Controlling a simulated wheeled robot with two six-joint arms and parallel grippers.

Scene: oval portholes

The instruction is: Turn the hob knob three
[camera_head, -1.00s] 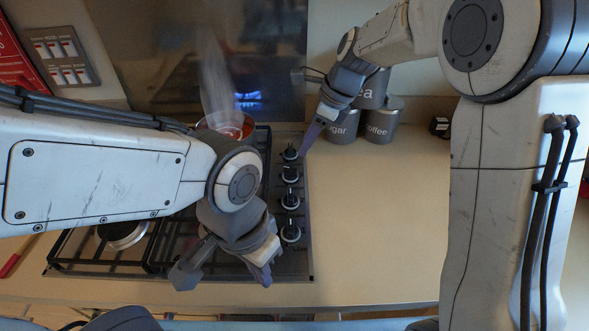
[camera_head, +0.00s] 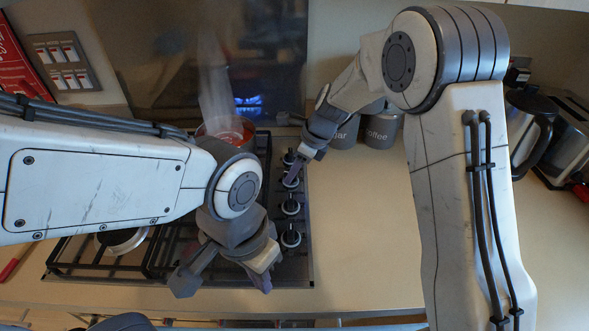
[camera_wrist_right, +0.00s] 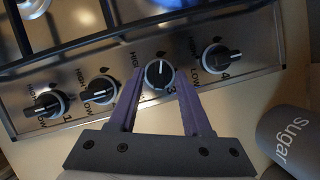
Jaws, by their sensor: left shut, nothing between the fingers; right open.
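Hob knob three (camera_wrist_right: 160,74) is a black knob with a pale pointer line, on the steel control strip, with the number 3 partly visible beside it. My right gripper (camera_wrist_right: 160,78) is open, its two purple fingers on either side of this knob; I cannot tell whether they touch it. My left gripper (camera_head: 263,283) is shut and empty, low over the front right of the hob.
Knob two (camera_wrist_right: 103,91) and knob four (camera_wrist_right: 219,59) flank knob three closely; knob one (camera_wrist_right: 48,104) is farther left. A steaming pot (camera_head: 226,130) stands on the back of the hob. The sugar canister (camera_wrist_right: 291,139) and coffee canister (camera_head: 381,130) stand beyond.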

